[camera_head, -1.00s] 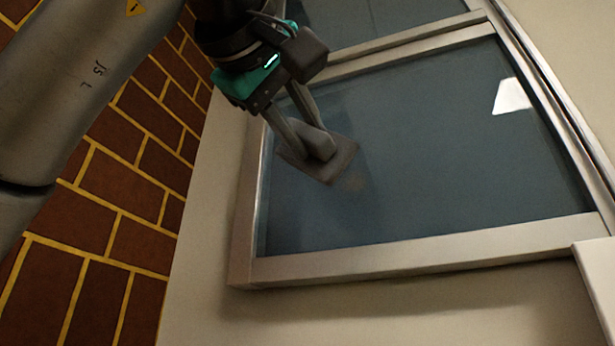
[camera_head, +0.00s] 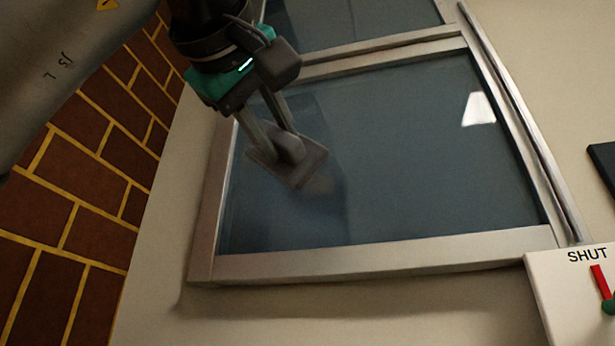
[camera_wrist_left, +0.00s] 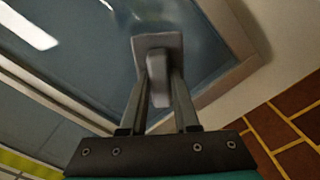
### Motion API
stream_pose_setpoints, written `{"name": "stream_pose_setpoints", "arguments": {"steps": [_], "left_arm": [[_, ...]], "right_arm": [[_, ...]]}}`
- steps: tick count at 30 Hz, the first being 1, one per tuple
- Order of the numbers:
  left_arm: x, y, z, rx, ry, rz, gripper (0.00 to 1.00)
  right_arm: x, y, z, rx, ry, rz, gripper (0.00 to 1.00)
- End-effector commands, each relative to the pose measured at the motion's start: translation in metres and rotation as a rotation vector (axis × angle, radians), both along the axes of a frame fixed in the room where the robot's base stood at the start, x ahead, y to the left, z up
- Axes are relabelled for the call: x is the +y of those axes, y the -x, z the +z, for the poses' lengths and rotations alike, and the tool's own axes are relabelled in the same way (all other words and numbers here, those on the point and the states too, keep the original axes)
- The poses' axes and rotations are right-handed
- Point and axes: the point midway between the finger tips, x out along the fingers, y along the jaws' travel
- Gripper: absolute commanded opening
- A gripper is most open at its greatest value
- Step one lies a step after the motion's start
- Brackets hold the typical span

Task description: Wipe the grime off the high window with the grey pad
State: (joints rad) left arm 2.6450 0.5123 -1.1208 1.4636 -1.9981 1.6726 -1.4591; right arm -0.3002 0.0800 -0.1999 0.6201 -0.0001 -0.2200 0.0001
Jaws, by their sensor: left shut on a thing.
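The window (camera_head: 420,150) has a metal frame and a dark blue-grey lower pane. The grey pad (camera_head: 307,166) is at the left part of this pane, its flat plate facing the glass. My left gripper (camera_head: 283,148) is shut on the pad's handle; it also shows in the left wrist view (camera_wrist_left: 159,82) with the pad's plate (camera_wrist_left: 171,42) beyond the fingers. I cannot tell for sure whether the pad touches the glass. A faint brownish smudge of grime (camera_head: 322,184) shows just below the pad's lower right edge. My right gripper is out of view.
A brick wall with yellow joints (camera_head: 85,190) stands at the left. A white panel marked SHUT (camera_head: 560,290), with a red and green part, is at the lower right. A dark object (camera_head: 603,160) is on the right wall. The pane right of the pad is clear.

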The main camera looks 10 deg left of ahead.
Motion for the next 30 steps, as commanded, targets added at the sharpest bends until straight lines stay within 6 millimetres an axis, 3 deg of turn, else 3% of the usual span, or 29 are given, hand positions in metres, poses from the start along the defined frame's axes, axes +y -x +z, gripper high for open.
{"name": "stream_pose_setpoints", "arguments": {"steps": [15,30], "left_arm": [[-0.003,-0.053,0.000,0.000,0.001,0.000,0.00],[-0.003,-0.061,-0.001,-0.001,0.000,0.001,0.00]], "right_arm": [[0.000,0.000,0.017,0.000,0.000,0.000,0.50],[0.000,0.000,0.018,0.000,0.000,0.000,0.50]]}}
